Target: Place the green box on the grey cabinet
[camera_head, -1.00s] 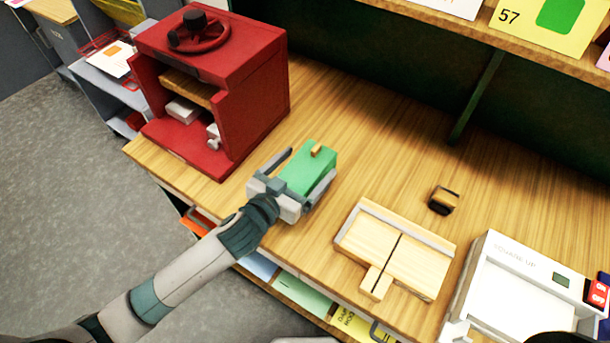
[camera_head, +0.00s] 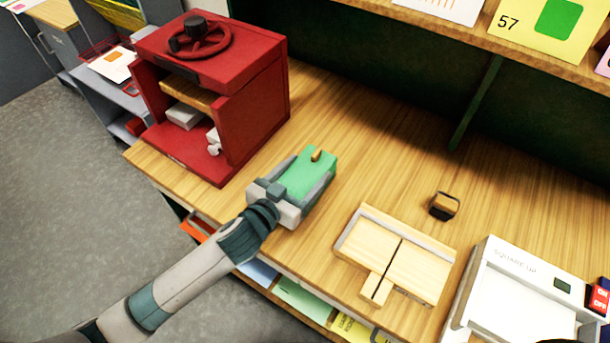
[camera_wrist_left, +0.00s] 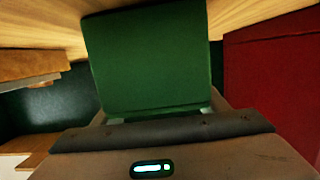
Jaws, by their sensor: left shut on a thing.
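The green box (camera_head: 306,168) is on the wooden tabletop, with a small tan piece on its top. My left gripper (camera_head: 308,174) has its fingers along both sides of the box and is shut on it. In the left wrist view the green box (camera_wrist_left: 150,60) fills the space in front of the gripper. I cannot tell whether the box is touching the table. A grey cabinet with a wooden top (camera_head: 62,36) stands across the floor at the far upper left, partly cut by the frame edge. My right gripper is not in view.
A red open-fronted safe with a wheel (camera_head: 250,110) stands left of the box. A wooden board (camera_head: 420,270), a small dark-and-tan block (camera_head: 444,206) and a white machine (camera_head: 520,300) lie to the right. Grey shelving (camera_head: 118,96) stands behind the safe; grey floor (camera_head: 70,200) is clear.

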